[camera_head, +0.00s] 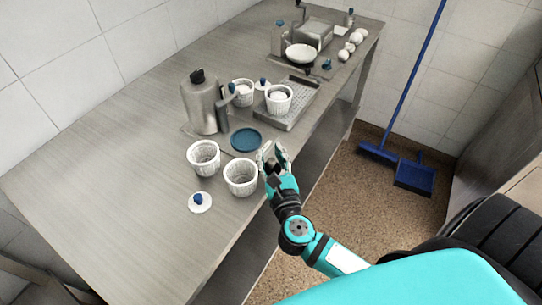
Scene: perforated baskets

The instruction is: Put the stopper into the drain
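A white disc with a blue knob (200,203), which looks like a stopper, lies flat on the metal counter at the near left. A similar blue-knobbed white piece (262,85) is farther back beside a metal drip tray. I cannot tell for sure which opening is the drain. Two empty-looking white ribbed baskets stand upright near the front: one on the left (204,158) and one on the right (241,178). My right gripper (272,153) is open with no object visible in it, just right of the right basket, by the counter's front edge. My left gripper is out of view.
A metal pitcher (203,103) and a blue round dish (246,139) stand behind the baskets. The metal tray (302,106) carries another basket (279,98) holding something white. A white bowl (299,53) is farther back. The near-left counter (110,200) is clear.

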